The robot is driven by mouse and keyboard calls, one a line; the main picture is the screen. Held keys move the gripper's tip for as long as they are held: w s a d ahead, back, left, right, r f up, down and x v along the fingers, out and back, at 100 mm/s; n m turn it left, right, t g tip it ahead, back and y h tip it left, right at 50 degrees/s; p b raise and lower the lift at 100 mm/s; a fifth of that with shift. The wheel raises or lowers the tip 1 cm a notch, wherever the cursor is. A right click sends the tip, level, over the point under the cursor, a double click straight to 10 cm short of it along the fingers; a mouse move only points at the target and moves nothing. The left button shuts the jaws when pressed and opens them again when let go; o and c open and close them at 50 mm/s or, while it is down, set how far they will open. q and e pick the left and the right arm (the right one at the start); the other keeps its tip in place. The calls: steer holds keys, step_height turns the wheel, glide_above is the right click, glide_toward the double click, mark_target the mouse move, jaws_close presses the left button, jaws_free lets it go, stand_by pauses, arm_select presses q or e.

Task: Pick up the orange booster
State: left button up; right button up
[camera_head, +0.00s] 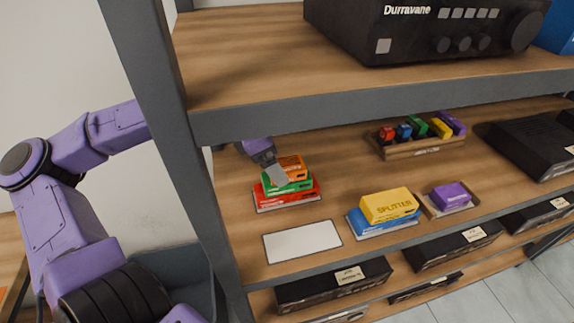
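The orange booster (293,164) is a small orange box on top of a stack on the middle shelf. Under it lie a green box (296,186) and a red box (308,196). My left arm passes behind the shelf's left post. My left gripper (277,175) is at the left side of the orange booster, with a grey finger covering part of its left end. Only one finger shows clearly, so I cannot tell whether it is shut or touching the booster. My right gripper is not in view.
A blank white card (302,241) lies in front of the stack. A yellow box (389,206) sits on a blue one, beside a purple box (451,195). A wooden tray (422,149) holds several small coloured items. The upper shelf edge (380,105) overhangs the stack.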

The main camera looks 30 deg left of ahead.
arm_select(q)
steer(key=shift+w+d+f+p, duration=0.15)
steer(key=shift+w+d+p, duration=0.2)
steer(key=shift+w+d, duration=0.4)
steer(key=shift+w+d+f, duration=0.1)
steer(key=shift+d+f, duration=0.05)
steer(key=shift+f, duration=0.25)
steer(key=c, duration=1.1)
steer(key=shift+r, duration=0.1)
steer(key=shift+c, duration=0.2)
